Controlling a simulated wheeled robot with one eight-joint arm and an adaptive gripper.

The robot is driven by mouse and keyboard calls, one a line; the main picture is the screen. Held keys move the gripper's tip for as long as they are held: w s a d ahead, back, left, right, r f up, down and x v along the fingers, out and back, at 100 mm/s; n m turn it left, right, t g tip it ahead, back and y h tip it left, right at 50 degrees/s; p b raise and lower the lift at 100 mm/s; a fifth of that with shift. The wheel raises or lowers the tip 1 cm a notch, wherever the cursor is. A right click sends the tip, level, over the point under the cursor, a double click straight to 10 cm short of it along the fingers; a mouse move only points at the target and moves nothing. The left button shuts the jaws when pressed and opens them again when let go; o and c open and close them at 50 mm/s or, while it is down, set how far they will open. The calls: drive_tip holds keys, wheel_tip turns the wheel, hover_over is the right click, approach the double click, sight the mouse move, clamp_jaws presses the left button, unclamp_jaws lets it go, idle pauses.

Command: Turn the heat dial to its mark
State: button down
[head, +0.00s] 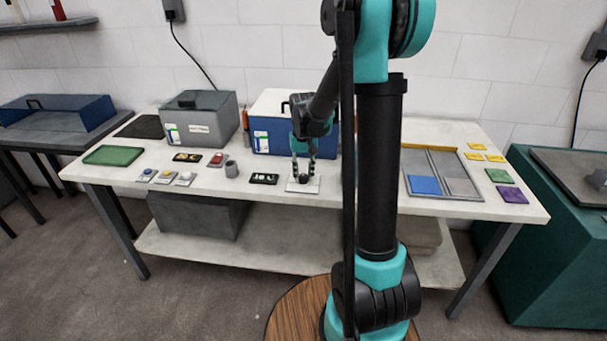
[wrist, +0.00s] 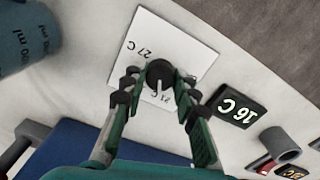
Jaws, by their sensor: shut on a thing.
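The heat dial is a dark round knob (wrist: 160,74) on a white square plate (wrist: 172,37); the plate also shows in the head view (head: 303,187) near the table's front edge. My gripper (wrist: 161,78) is shut on the knob, with one finger on each side; it also shows in the head view (head: 303,172). A pale pointer line on the knob points toward the bottom of the wrist view. The plate bears a "27 C" label and a second label near the pointer, too small to read surely. A black display (wrist: 237,107) beside the plate reads "16 C".
A blue box (head: 275,140) stands behind the dial and a grey box (head: 200,122) to its left. A grey cup (head: 231,169) and several buttons lie left of the display. A divided tray (head: 455,181) lies to the right, beyond my arm.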

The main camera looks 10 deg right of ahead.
sight(303, 176)
drive_tip(key=m, duration=0.5)
drive_tip(key=shift+m, duration=0.3)
drive_tip(key=m, duration=0.5)
drive_tip(key=shift+m, duration=0.3)
drive_tip(key=c, duration=1.2)
unclamp_jaws()
wheel_tip(303, 176, up, 12)
